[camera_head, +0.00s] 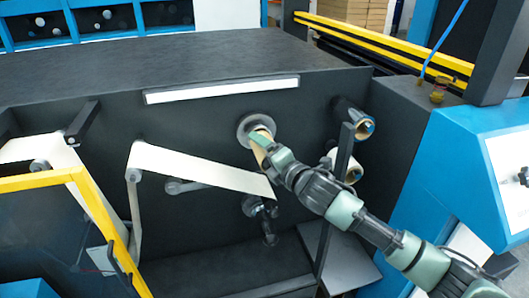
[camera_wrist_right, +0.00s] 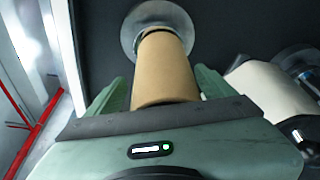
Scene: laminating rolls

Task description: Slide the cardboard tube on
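The cardboard tube (camera_wrist_right: 164,75) is tan and lies between the two green fingers of my right gripper (camera_wrist_right: 166,88) in the right wrist view. The fingers lie close along both its sides and look shut on it. Its far end is around or right at the spindle, close to the round grey flange (camera_wrist_right: 137,25); how far it is on cannot be told. In the head view the tube (camera_head: 262,136) shows as a small tan piece at the flange (camera_head: 246,127), mostly hidden by my right gripper (camera_head: 270,146). My left gripper is not in view.
A white web (camera_head: 190,165) runs just left of and below my right gripper. Two more rollers (camera_head: 361,126) and a dark upright bar (camera_head: 341,160) stand close to my right arm. A yellow frame (camera_head: 85,180) is at the left.

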